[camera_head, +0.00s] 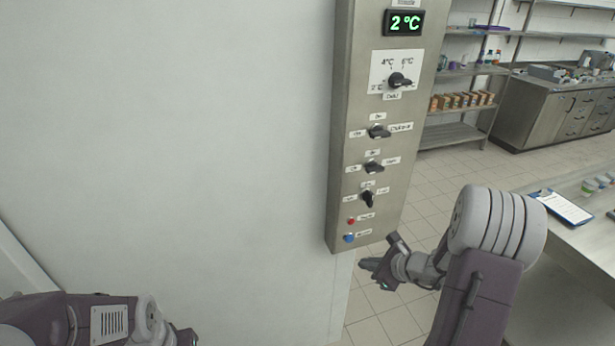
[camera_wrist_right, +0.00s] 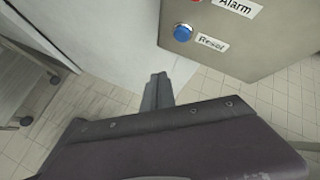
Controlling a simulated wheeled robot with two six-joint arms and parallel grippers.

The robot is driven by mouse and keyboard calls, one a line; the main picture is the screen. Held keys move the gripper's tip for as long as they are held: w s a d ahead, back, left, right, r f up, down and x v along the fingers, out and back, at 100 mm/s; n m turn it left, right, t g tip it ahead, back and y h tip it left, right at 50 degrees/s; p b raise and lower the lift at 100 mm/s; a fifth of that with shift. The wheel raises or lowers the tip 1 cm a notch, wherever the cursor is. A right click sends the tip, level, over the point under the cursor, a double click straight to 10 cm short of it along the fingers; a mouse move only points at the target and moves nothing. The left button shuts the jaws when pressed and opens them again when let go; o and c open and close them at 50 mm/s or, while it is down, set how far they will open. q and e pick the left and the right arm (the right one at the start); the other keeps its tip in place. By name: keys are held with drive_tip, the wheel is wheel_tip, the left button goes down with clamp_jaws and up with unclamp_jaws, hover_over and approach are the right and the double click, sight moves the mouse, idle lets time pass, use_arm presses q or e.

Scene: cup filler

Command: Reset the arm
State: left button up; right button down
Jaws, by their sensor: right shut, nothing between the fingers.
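My right gripper (camera_head: 368,266) is shut and empty, just below the lower edge of the grey control panel (camera_head: 352,110) in the head view. In the right wrist view my right gripper (camera_wrist_right: 157,82) shows with its fingers together, below and left of the blue button (camera_wrist_right: 182,33) labelled Reset. The blue button also shows in the head view (camera_head: 348,238), with a red button (camera_head: 351,221) above it. The gripper appears apart from the panel. My left arm shows at the lower left of the head view; its fingertips are not seen.
The panel carries a 2°C display (camera_head: 404,22), a temperature dial (camera_head: 398,80) and several black knobs. A large white wall surface (camera_head: 170,130) fills the left. At right stand a steel table (camera_head: 590,235) with a clipboard (camera_head: 562,207) and shelves (camera_head: 455,135) behind.

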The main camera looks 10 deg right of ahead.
drive_tip(key=a+r+n+g+y, duration=0.15)
drive_tip(key=a+r+n, duration=0.3)
drive_tip(key=a, duration=0.75)
drive_tip(key=s+a+f+n+g+y, duration=0.1)
drive_tip(key=s+a+n+g, duration=0.3)
drive_tip(key=s+a+n, duration=0.45)
drive_tip(key=s+d+f+n+g+h, duration=0.2)
drive_tip(key=s+d+n+h, duration=0.4)
drive_tip(key=n, duration=0.8)
drive_tip(key=s+d+f, duration=0.1)
drive_tip(key=d, duration=0.2)
drive_tip(key=shift+f, duration=0.15)
